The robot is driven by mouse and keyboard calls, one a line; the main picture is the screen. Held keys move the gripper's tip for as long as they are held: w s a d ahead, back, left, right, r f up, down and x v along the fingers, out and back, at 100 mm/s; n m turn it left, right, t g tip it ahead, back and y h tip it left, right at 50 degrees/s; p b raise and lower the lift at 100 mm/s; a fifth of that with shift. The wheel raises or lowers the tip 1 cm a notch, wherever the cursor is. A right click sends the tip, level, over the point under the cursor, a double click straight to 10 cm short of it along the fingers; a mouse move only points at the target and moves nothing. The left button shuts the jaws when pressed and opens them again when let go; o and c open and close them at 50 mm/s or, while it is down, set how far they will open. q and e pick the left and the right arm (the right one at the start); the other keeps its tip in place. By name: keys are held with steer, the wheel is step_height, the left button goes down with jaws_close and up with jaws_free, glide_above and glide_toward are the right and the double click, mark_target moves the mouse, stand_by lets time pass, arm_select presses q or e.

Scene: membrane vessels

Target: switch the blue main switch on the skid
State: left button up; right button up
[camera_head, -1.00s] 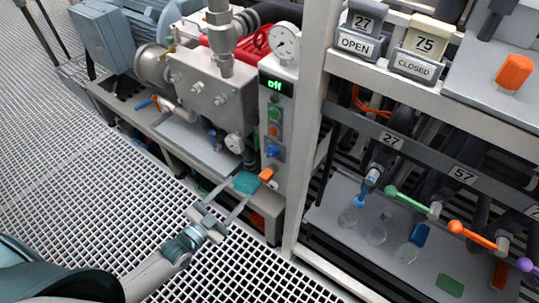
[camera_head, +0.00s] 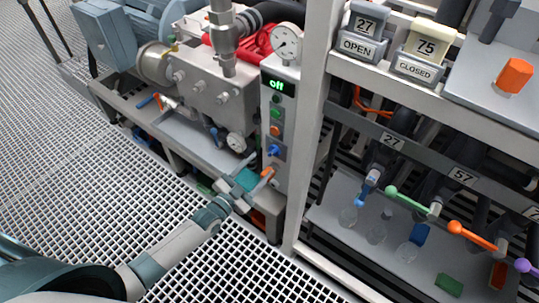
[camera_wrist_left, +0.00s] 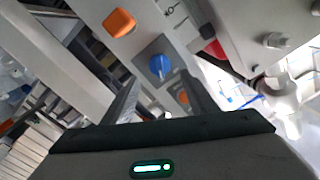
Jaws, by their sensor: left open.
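The blue main switch (camera_head: 273,151) is on the narrow grey control panel of the skid, below the buttons. The panel's green display (camera_head: 276,85) reads "Off". My left gripper (camera_head: 260,167) is open in front of the panel, slightly below the blue switch in the head view. In the left wrist view the blue switch (camera_wrist_left: 160,66) sits on a dark square plate. It appears between and beyond the two open fingers (camera_wrist_left: 163,85), apparently with nothing held. Whether a finger touches the panel cannot be told. My right gripper is not in view.
A pressure gauge (camera_head: 286,42) tops the panel. A white upright post (camera_head: 311,130) stands just right. Open grating floor (camera_head: 200,262) lies in front.

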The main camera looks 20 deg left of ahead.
mark_target(271, 154)
arm_select(q)
steer(key=x, duration=0.5)
steer(key=shift+w, duration=0.1)
steer(key=shift+w+d, duration=0.25)
steer(key=shift+w, duration=0.3)
steer(key=c, duration=1)
